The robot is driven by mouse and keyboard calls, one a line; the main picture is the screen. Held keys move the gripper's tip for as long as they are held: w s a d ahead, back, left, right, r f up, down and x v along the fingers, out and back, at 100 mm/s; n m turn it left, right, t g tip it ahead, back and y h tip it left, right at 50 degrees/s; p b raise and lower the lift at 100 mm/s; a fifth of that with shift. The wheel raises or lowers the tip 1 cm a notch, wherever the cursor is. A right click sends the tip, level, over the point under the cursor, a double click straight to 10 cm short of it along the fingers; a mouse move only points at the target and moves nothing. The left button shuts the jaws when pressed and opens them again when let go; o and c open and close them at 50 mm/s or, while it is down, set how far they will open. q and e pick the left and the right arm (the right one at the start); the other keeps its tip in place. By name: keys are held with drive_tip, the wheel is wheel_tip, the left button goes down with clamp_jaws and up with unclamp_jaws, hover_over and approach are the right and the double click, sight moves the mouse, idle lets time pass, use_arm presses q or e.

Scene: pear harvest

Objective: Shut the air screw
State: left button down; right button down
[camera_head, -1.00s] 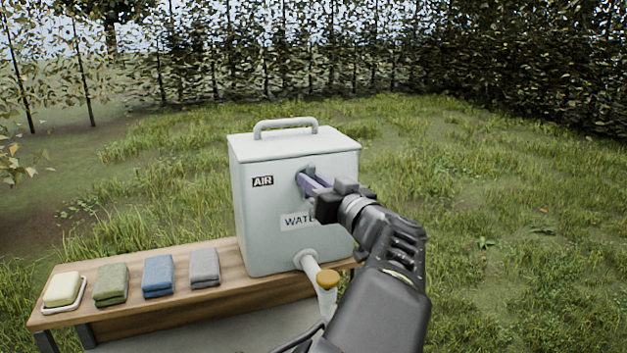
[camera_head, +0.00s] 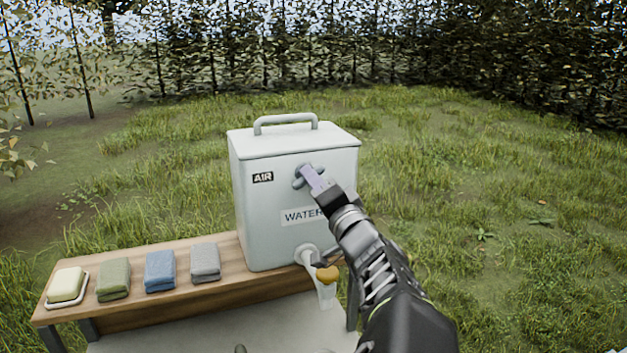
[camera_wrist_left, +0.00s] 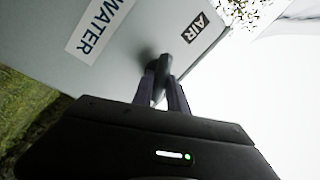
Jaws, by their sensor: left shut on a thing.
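The grey air screw (camera_head: 299,178) sticks out of the front of the pale grey water tank (camera_head: 262,215), right of the AIR label (camera_head: 263,177). My left gripper (camera_head: 315,180) reaches it from the lower right, with its purple-grey fingers closed around it. In the left wrist view, the screw (camera_wrist_left: 161,82) sits between the fingertips (camera_wrist_left: 165,88), and the tank front looks tilted. The fingers hide part of the screw. My right gripper is not in view.
The tank stands on a wooden bench (camera_head: 215,290). Soap (camera_head: 66,284) and folded green, blue and grey cloths lie left of it. Grass surrounds the bench.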

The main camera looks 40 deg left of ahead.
use_arm(q)
drive_tip(key=m+t, duration=0.1)
drive_tip(key=m, duration=0.2)
drive_tip(key=m+t, duration=0.1)
drive_tip(key=m, duration=0.3)
drive_tip(key=shift+h, duration=0.4)
drive_tip(key=c, duration=1.3)
unclamp_jaws()
drive_tip(key=shift+f, duration=0.1)
drive_tip(key=b+v, duration=0.1)
drive_tip(key=v, duration=0.6)
drive_tip(key=shift+s+d, duration=0.3)
